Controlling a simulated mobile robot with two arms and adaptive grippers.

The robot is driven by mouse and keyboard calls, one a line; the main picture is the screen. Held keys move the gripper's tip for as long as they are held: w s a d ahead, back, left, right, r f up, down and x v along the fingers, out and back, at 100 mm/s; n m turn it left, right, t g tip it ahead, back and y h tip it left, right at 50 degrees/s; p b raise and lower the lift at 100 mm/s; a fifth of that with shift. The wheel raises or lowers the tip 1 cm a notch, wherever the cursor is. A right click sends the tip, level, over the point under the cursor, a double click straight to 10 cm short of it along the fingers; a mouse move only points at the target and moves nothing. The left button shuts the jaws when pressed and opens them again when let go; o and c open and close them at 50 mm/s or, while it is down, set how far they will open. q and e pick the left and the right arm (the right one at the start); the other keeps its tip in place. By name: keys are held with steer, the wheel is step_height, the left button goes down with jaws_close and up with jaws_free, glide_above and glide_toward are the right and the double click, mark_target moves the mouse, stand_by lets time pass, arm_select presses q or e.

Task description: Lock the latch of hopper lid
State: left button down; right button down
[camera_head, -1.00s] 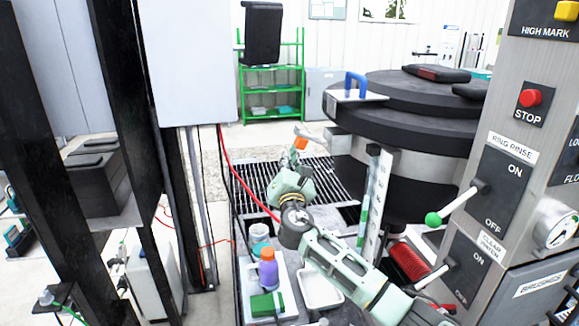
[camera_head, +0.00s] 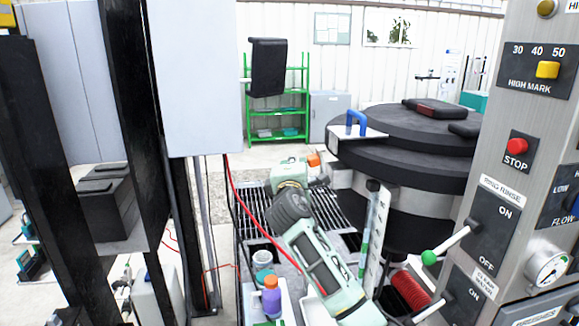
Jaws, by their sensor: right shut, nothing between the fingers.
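The black hopper lid (camera_head: 420,140) lies on the round hopper at the right of centre. A blue latch handle (camera_head: 356,122) stands on a pale plate at the lid's left edge. My right arm comes up from the bottom centre. Its gripper (camera_head: 318,168) is left of the hopper, below and to the left of the blue handle, and looks apart from it. An orange part shows by the gripper. The fingers are small and partly hidden by the wrist, but they are shut with nothing held. My left gripper is not in view.
A control panel (camera_head: 515,150) with knobs and green-tipped levers stands close on the right. A grey box (camera_head: 195,75) on black posts blocks the left. A tray with an orange-capped purple bottle (camera_head: 271,297) is at the bottom. A green shelf (camera_head: 278,110) stands far back.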

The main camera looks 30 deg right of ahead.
steer(key=shift+s+d+r+m+g+p, duration=0.15)
steer(key=shift+d+r+m+p, duration=0.2)
steer(key=shift+r+m, duration=0.2)
steer(key=shift+d+r+m+g+p, duration=0.15)
steer(key=shift+d+r+m+p, duration=0.25)
steer(key=shift+m, duration=0.25)
